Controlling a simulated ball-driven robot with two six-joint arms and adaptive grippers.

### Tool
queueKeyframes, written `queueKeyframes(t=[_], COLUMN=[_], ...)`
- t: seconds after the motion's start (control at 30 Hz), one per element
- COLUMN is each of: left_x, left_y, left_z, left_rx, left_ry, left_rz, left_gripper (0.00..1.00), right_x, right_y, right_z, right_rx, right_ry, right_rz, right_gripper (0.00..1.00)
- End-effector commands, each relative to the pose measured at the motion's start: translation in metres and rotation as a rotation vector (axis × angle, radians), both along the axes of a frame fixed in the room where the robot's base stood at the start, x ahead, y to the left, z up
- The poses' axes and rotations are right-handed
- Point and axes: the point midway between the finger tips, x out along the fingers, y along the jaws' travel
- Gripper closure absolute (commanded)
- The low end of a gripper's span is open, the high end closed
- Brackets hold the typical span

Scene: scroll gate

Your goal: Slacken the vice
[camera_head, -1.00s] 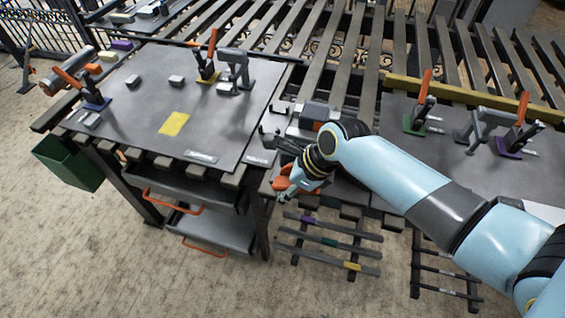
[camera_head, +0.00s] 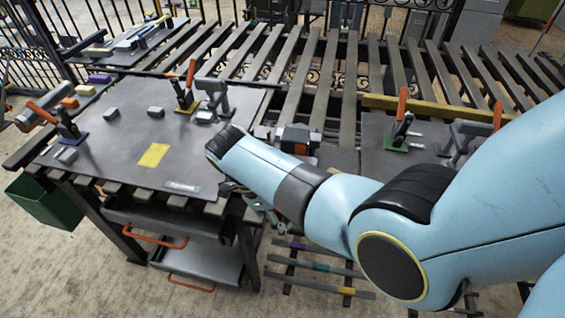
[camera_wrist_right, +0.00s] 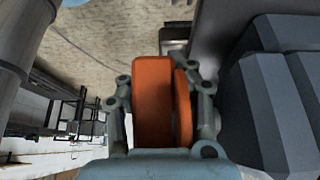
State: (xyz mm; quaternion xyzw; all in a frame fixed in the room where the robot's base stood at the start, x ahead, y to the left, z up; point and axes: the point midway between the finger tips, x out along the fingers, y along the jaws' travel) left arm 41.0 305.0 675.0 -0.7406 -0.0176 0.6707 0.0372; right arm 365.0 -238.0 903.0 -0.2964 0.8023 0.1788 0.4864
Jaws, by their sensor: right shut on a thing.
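In the head view my right gripper (camera_head: 258,204) is at the front edge of the bench, right of the left-hand plate, mostly hidden by my forearm. In the right wrist view its two fingers (camera_wrist_right: 162,105) are shut on an orange handle (camera_wrist_right: 153,95), which looks like the vice handle. A dark grey block with an orange patch (camera_head: 295,136) sits on the slats behind my forearm and looks like part of the vice. The rest of the vice and the handle are hidden in the head view. My left gripper is not in view.
A grey plate (camera_head: 120,160) on the left carries toggle clamps, small grey blocks and a yellow square (camera_head: 153,155). Drawers with orange handles (camera_head: 155,240) are below. A second plate (camera_head: 385,160) with clamps lies to the right. A green bin (camera_head: 45,205) hangs at the left.

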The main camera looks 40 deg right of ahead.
Motion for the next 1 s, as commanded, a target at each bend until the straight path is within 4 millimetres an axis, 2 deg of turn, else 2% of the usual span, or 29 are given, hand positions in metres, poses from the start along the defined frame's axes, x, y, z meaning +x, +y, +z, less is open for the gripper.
queueKeyframes(t=[0.03,0.43,0.7,1.0], left_x=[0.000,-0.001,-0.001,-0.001], left_y=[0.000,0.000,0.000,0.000], left_z=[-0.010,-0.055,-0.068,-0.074], left_rx=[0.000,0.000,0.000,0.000], left_ry=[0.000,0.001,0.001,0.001], left_rz=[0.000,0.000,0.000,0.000], left_gripper=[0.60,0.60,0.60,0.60], right_x=[-0.003,-0.013,-0.017,-0.019], right_y=[0.005,-0.003,-0.006,-0.008], right_z=[-0.005,0.001,0.008,0.011], right_rx=[-0.016,-0.253,-0.348,-0.398], right_ry=[0.042,0.319,0.434,0.492], right_rz=[0.002,0.004,0.005,0.005], right_gripper=[1.00,1.00,1.00,1.00])
